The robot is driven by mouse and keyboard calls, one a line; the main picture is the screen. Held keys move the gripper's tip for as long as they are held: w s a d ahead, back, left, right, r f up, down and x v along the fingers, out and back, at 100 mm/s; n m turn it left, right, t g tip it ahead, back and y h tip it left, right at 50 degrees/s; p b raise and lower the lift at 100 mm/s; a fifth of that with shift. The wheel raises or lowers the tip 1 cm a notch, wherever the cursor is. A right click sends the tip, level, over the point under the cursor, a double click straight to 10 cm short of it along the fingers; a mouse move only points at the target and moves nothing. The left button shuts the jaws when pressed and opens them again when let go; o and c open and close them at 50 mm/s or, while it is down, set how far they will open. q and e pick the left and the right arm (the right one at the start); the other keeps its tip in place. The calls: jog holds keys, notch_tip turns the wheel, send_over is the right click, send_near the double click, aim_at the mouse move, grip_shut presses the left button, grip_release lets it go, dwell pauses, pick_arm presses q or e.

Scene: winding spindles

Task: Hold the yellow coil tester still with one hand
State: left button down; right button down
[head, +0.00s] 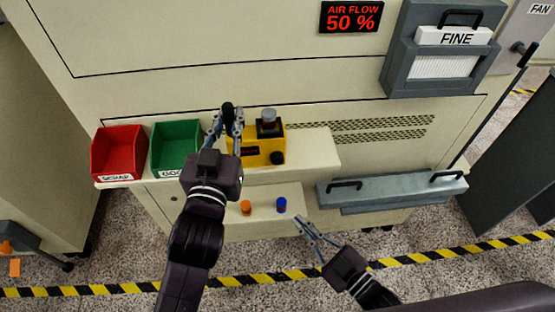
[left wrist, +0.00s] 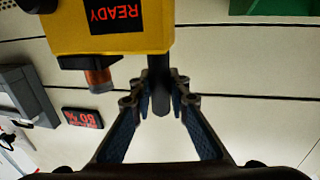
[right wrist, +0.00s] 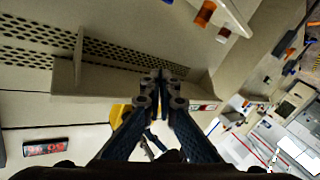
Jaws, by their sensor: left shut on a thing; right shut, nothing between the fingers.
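The yellow coil tester (head: 272,146) sits on the shelf beside the green bin. It also shows upside down at the top of the left wrist view (left wrist: 140,38), with a dark display reading READY. A copper-coloured cylinder (left wrist: 98,79) sits at its black holder. My left gripper (head: 227,120) is shut on the black upright handle (left wrist: 161,100) at the tester's left side. The fingers hide part of the handle in the head view. My right gripper (head: 302,222) is shut and empty, in front of and below the shelf; its fingertips meet in the right wrist view (right wrist: 160,82).
A red SCRAP bin (head: 118,153) and a green bin (head: 174,149) stand left of the tester. An orange piece (head: 246,207) and a blue piece (head: 281,204) stand on the lower ledge. A grey drawer-like panel (head: 392,192) projects at right. The display (head: 351,16) reads AIR FLOW 50 %.

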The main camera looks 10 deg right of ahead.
aim_at(277, 160)
pick_arm(q)
jog(key=shift+f, duration=0.4)
pick_arm(e)
jog(key=s+a+r+n+y, duration=0.1)
jog(key=s+a+r+y, duration=0.1)
jog(key=r, duration=0.5)
jog(key=s+a+r+n+y, duration=0.2)
jog(key=r+y, duration=0.1)
jog(key=r, duration=0.5)
jog(key=shift+s+a+r, duration=0.15)
jog(key=shift+a, duration=0.15)
jog(key=w, duration=0.9)
jog(key=shift+w, duration=0.1)
jog(key=shift+w, duration=0.3)
jog(key=shift+w, duration=0.45)
dwell(0.7)
dwell(0.3)
jog(key=shift+s, duration=0.9)
